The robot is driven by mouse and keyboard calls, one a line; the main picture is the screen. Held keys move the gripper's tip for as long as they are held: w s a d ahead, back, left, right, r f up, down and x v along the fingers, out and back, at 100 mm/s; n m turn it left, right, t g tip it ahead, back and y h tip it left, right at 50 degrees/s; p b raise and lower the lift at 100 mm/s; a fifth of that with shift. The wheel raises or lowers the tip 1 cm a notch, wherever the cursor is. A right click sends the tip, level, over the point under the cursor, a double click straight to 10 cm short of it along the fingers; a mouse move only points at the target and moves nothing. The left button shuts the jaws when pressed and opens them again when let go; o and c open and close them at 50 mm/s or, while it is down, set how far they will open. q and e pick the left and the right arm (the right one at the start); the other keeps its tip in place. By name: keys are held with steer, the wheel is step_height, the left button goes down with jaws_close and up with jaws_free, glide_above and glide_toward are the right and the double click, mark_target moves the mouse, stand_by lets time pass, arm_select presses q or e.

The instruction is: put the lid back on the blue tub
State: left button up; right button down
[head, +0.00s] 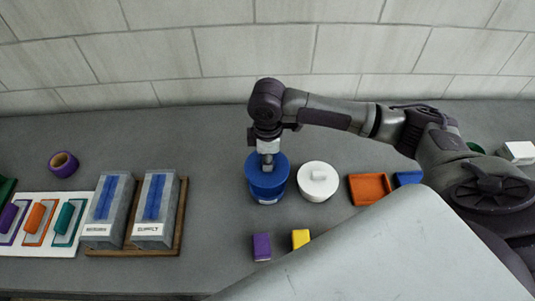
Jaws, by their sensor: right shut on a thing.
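The blue tub (268,199) stands on the grey bench near the middle, with a pale label low on its front. A round blue lid (256,176) is over its top. My right gripper (267,162) points down at the lid's middle and is shut on the lid, apparently by its knob, which the fingers hide. The lid covers the tub's mouth from above; I cannot tell whether it touches the rim or is held slightly above it. My left gripper is not in view.
Purple (262,247) and yellow (300,238) blocks lie in front. Grey boxes (155,210) stand left. Bench between them and the tub is clear.

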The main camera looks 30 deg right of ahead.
steer(key=shift+f+b, duration=2.15)
steer(key=shift+b, duration=0.65)
steer(key=shift+f, duration=1.05)
steer(key=shift+r+p, duration=0.1)
steer(key=shift+p, duration=0.9)
steer(key=shift+f+p, duration=0.2)
steer(key=shift+p, duration=0.3)
steer(key=shift+p, duration=0.55)
steer(key=c, duration=0.5)
jaws_free()
steer(key=shift+c, duration=0.2)
